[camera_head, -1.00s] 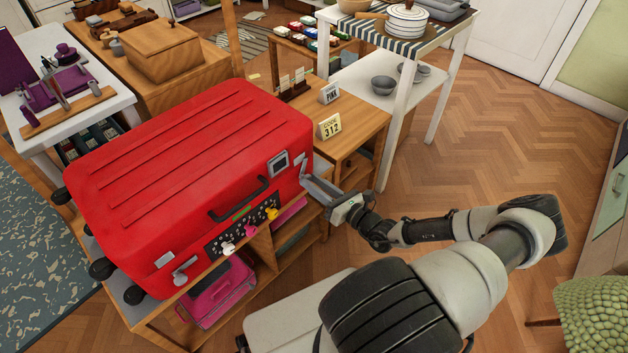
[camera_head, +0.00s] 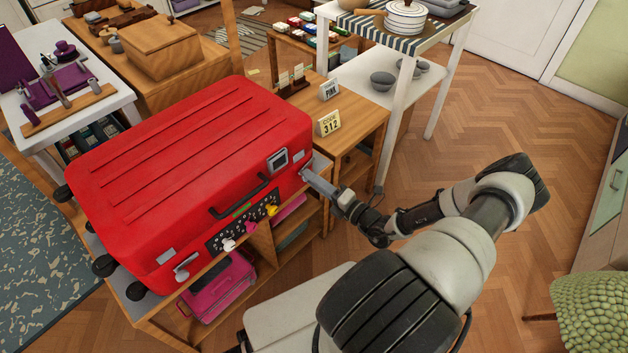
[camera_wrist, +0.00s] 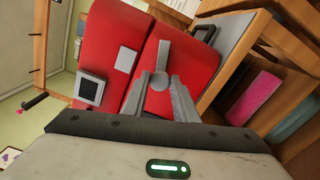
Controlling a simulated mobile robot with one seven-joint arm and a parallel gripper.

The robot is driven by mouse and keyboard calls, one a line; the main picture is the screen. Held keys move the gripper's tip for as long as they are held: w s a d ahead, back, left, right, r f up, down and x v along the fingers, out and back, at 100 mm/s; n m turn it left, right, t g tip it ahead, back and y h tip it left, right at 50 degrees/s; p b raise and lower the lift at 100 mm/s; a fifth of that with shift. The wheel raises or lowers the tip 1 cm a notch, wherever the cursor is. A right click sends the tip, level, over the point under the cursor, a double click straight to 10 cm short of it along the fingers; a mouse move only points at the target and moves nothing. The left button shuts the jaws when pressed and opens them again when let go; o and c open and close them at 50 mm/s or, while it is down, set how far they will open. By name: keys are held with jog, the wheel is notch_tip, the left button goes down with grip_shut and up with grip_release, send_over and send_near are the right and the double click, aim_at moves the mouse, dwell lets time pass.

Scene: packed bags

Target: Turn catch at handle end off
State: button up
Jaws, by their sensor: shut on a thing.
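The red suitcase (camera_head: 190,160) lies flat on a wooden shelf unit. Its right end face fills much of the wrist view (camera_wrist: 140,36), with a dark seam across it. A grey catch (camera_wrist: 162,52) with a round pivot and a straight lever sits at that seam. My gripper (camera_head: 307,175) is at this end of the suitcase; in the wrist view its two grey fingers (camera_wrist: 160,87) are on either side of the catch's round part, shut on it. In the head view the fingers hide this catch. A second catch (camera_head: 181,273) is on the front side at the left.
A small table with a "CODE 312" card (camera_head: 329,124) stands close behind my gripper. Open floor (camera_head: 480,120) lies to the right.

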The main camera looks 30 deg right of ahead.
jog(key=shift+f+m, duration=0.1)
jog(key=shift+m, duration=1.4)
jog(key=o, duration=1)
jog(key=p+v, duration=0.1)
jog(key=v, duration=1.6)
jog(key=shift+s, duration=0.2)
